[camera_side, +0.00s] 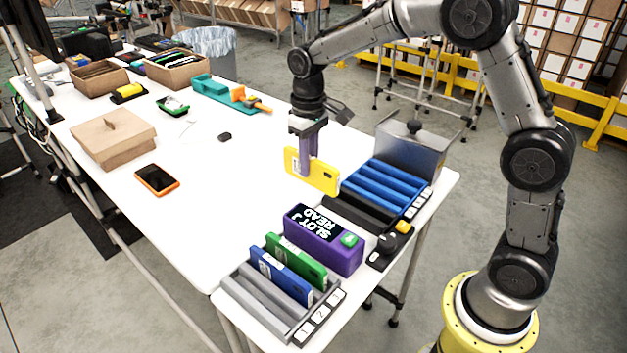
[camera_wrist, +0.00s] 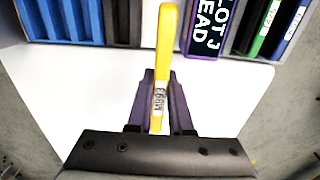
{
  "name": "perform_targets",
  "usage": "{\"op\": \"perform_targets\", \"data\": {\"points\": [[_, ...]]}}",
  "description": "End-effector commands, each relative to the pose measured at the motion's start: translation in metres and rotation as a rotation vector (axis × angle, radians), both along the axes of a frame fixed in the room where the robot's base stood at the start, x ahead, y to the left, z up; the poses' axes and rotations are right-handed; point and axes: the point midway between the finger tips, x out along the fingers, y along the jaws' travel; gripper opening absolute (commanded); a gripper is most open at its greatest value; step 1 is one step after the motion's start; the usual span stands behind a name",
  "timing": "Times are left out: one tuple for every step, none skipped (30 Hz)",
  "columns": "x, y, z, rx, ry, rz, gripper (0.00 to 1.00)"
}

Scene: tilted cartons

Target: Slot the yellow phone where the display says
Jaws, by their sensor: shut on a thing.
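My gripper (camera_side: 308,165) is shut on the yellow phone (camera_side: 325,179), which it holds on edge over the white table, to the left of the blue slotted rack (camera_side: 375,188). In the wrist view the phone (camera_wrist: 167,35) stands between the purple fingers, with a small printed label on its edge. The purple display box (camera_side: 318,250) reads "SLOT J" and "READ"; part of this text also shows in the wrist view. The blue rack's slots look empty. White tags line its right end, too small to read. Whether the phone touches the table is unclear.
A grey rack (camera_side: 237,291) at the front holds a green phone (camera_side: 296,262) and a blue phone (camera_side: 280,276). A black rack (camera_side: 350,214) lies between the display and the blue rack. A metal box (camera_side: 412,150) stands behind. An orange-edged phone (camera_side: 157,180) lies left; mid-table is mostly clear.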

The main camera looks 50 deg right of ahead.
Motion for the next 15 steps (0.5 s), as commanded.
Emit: {"op": "perform_targets", "data": {"points": [[0.001,0.000,0.011,0.000,-0.005,0.000,0.00],[0.001,0.000,0.016,0.000,-0.005,0.000,0.00],[-0.001,-0.003,0.021,0.000,-0.004,-0.002,0.00],[-0.004,-0.010,0.019,0.000,0.000,-0.005,0.00],[-0.006,-0.016,0.018,0.000,0.000,-0.006,0.00],[-0.010,-0.024,0.018,0.000,0.000,-0.006,0.00],[-0.012,-0.030,0.018,0.000,0.000,-0.007,0.00],[-0.015,-0.036,0.019,0.000,0.000,-0.007,0.00],[-0.019,-0.045,0.018,0.000,0.001,-0.008,0.00],[-0.023,-0.052,0.019,0.000,0.000,-0.007,0.00],[-0.027,-0.059,0.019,0.000,-0.001,-0.008,0.00],[-0.033,-0.069,0.019,0.000,0.000,-0.009,0.00],[-0.037,-0.077,0.019,0.000,-0.001,-0.008,0.00],[-0.042,-0.084,0.019,-0.001,-0.002,-0.009,0.00],[-0.049,-0.094,0.018,0.000,0.000,-0.010,0.00]]}}
